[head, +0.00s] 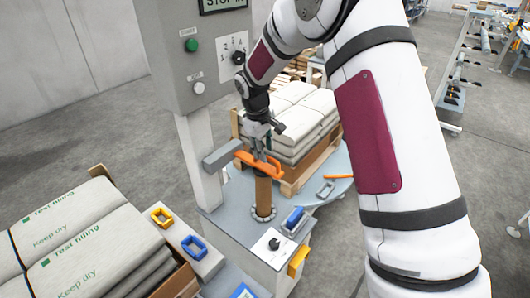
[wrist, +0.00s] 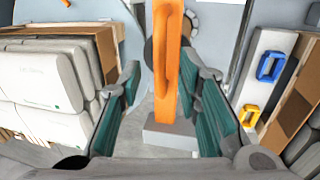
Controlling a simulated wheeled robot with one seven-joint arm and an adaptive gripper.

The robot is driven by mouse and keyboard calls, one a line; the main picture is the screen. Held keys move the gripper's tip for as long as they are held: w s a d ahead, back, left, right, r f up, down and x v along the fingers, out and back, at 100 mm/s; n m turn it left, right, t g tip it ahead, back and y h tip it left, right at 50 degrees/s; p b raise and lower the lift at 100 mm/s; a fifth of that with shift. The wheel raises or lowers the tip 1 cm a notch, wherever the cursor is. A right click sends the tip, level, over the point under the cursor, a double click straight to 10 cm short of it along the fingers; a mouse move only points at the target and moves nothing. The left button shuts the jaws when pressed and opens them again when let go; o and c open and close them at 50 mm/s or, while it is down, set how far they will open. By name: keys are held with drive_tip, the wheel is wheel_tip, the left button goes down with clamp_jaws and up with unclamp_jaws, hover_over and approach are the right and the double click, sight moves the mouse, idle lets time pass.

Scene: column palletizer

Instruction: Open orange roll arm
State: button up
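The orange roll arm (head: 256,162) lies across the top of an upright brown roll (head: 263,195) on the grey machine table, beside a grey bracket on the post. My gripper (head: 262,146) is right above the arm, pointing down. In the wrist view the orange bar (wrist: 166,95) runs between the two teal finger pads of my gripper (wrist: 161,75). The fingers are wide apart. A clear gap shows on the left of the bar; the right pad is close to it, and I cannot tell whether it touches.
A control post (head: 190,60) with buttons stands behind left. Sack pallets stand at the back (head: 300,115) and front left (head: 85,245). A blue handle (head: 293,217), a knob panel (head: 272,247) and an orange-handled tool (head: 325,190) are on the table.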

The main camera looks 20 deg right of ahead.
drive_tip(key=shift+d+f, duration=0.15)
drive_tip(key=shift+f, duration=0.65)
drive_tip(key=shift+c, duration=0.2)
clamp_jaws()
drive_tip(key=shift+w, duration=0.1)
drive_tip(key=shift+w+a+r+g+h+b, duration=0.25)
drive_tip(key=shift+w+r+g+b, duration=0.1)
drive_tip(key=shift+r+b, duration=0.2)
drive_tip(key=shift+w+a+r+g+h+b, duration=0.25)
drive_tip(key=shift+w+r+b, duration=0.1)
drive_tip(key=shift+r+b, duration=0.15)
drive_tip(key=shift+w+a+r+g+h+b, duration=0.15)
drive_tip(key=shift+r+g+h+b, duration=0.05)
drive_tip(key=shift+r+g+b, duration=0.2)
drive_tip(key=shift+w+a+r+g+h+b, duration=0.1)
drive_tip(key=shift+w+r+g+h+b, duration=0.15)
drive_tip(key=shift+r, duration=0.25)
drive_tip(key=shift+s, duration=0.1)
